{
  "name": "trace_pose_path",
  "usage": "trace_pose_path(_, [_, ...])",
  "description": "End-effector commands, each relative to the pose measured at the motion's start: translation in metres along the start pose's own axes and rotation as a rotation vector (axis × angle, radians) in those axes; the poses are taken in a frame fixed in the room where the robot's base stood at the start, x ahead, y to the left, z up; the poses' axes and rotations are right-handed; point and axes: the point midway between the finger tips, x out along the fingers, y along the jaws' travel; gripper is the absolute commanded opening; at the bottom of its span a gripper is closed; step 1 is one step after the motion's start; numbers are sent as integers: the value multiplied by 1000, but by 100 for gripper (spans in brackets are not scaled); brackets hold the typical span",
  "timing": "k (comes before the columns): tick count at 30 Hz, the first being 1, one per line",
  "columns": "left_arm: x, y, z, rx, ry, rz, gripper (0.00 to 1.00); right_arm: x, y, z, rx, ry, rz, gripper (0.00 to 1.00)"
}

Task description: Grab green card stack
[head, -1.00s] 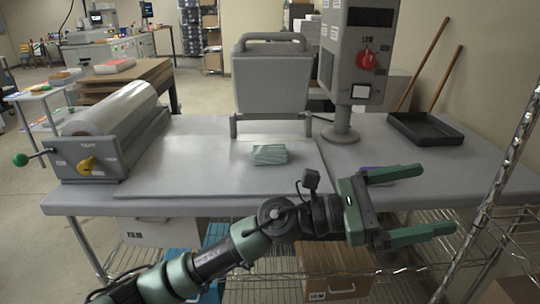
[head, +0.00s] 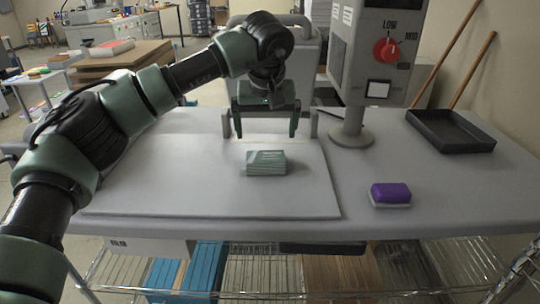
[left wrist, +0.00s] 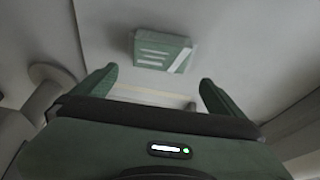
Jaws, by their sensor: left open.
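The green card stack (head: 266,163) lies on the pale flat board (head: 200,190) on the table, in the middle of the head view. It also shows in the left wrist view (left wrist: 162,51), ahead of the fingers. My left gripper (head: 265,132) is open and empty, pointing down. It is above and a little behind the stack, apart from it. Its two green fingers also show in the left wrist view (left wrist: 158,88), wide apart with nothing between them. My right gripper is not in view.
A grey upright machine (head: 310,60) stands behind the board. A control post with a red knob (head: 386,50) stands at its right. A purple-topped block (head: 390,194) lies at the right front, and a black tray (head: 450,131) at the back right. Bare table lies between them.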

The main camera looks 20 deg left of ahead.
Motion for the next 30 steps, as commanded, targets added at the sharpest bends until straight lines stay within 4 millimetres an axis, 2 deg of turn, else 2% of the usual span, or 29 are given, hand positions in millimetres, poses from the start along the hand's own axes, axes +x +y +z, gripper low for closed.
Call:
trace_pose_path(9, [51, 0, 1, 1, -4, -3, 100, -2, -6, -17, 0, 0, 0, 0])
trace_pose_path(17, [72, 0, 1, 1, -5, -2, 100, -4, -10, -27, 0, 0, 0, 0])
trace_pose_path(20, [87, 1, 2, 1, -7, -3, 100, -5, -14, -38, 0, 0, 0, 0])
trace_pose_path(24, [107, 1, 2, -1, -4, 0, 100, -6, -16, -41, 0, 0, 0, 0])
trace_pose_path(30, [114, 1, 2, 0, -2, 1, 100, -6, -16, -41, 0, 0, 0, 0])
